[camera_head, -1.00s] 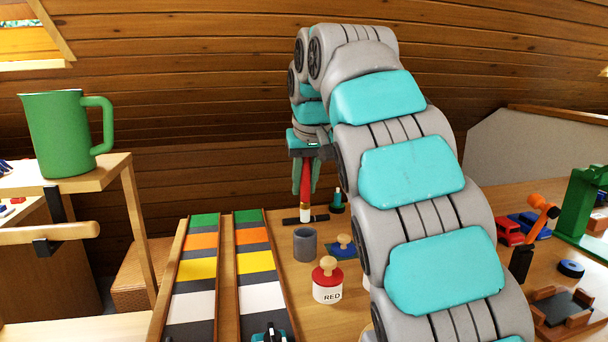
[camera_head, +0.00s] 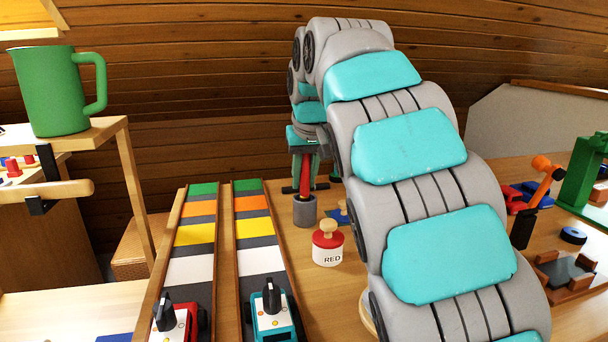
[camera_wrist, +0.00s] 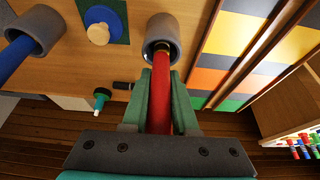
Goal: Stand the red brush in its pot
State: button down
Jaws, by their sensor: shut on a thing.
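The red brush (camera_head: 304,178) hangs upright, bristle end down, in my gripper (camera_head: 305,160), which is shut on its handle. The grey pot (camera_head: 305,212) stands on the bench straight under it. In the wrist view the red brush (camera_wrist: 162,98) runs from between the green fingers of my gripper (camera_wrist: 163,82) to the mouth of the grey pot (camera_wrist: 162,32). Its ferrule end shows inside the rim. How deep the bristles sit is hidden by the pot wall.
A red-lidded pot marked RED (camera_head: 327,247) stands close in front. A second grey pot (camera_wrist: 42,25) holds a blue handle. A blue-lidded knob (camera_wrist: 99,30) is nearby. Two striped tracks (camera_head: 262,232) lie to the left. A green jug (camera_head: 50,92) stands on a shelf.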

jog(key=shift+f, duration=0.3)
jog(key=c, duration=0.6)
grip_release()
jog(key=shift+r, duration=0.1)
notch_tip(320, 180, up, 7)
jog(key=p, duration=0.3)
jog(key=shift+r+p, duration=0.1)
jog(key=shift+p, duration=0.2)
jog(key=shift+r, duration=0.8)
jog(key=shift+s, duration=0.15)
